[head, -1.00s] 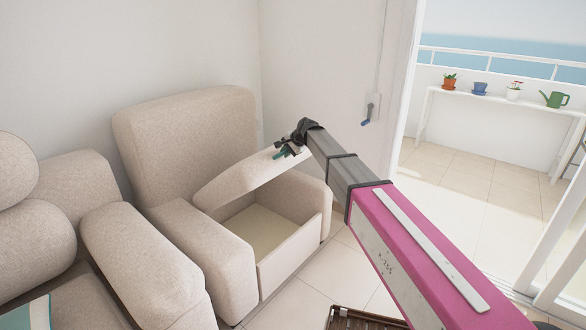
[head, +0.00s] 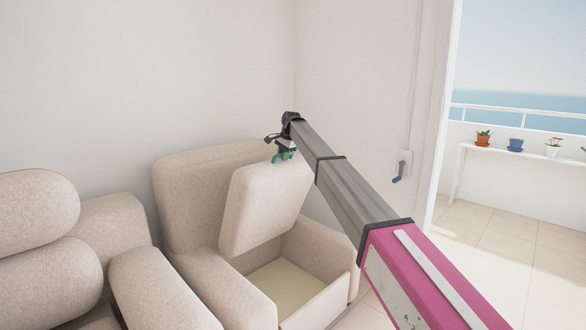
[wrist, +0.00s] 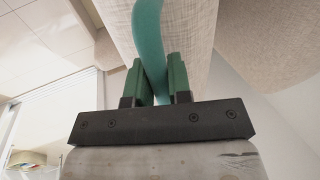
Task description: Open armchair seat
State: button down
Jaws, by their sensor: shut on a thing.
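The beige armchair (head: 182,205) stands against the wall. Its seat (head: 258,203) is tilted up steeply on its rear edge, near the backrest. Below it an open storage box (head: 290,283) with a pale, empty-looking floor shows. My gripper (head: 284,152) is at the top edge of the raised seat. In the wrist view my gripper (wrist: 158,80) has its green fingers shut on a teal strap (wrist: 150,45), which runs up against the beige fabric of the seat (wrist: 195,35). Where the strap joins the seat is not clear.
A beige sofa (head: 40,215) with rounded cushions stands close at the left. A blue-handled lever (head: 399,172) is on the wall at right. Beyond the doorway, a white shelf (head: 462,165) bears several pots. Tiled floor (head: 490,245) is clear at right.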

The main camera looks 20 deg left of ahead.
jog(key=shift+w+a+r, duration=0.25)
jog(key=shift+a+r, duration=0.1)
jog(key=shift+a, duration=0.35)
jog(key=shift+w+a+r, duration=0.25)
jog(key=shift+a+r, duration=0.05)
jog(key=shift+a, duration=0.35)
jog(key=c, duration=1.1)
grip_release()
jog(key=shift+o, duration=0.2)
jog(key=shift+r, duration=0.15)
jog(key=v, duration=1)
jog(key=shift+r, duration=0.25)
jog(key=shift+d, duration=0.1)
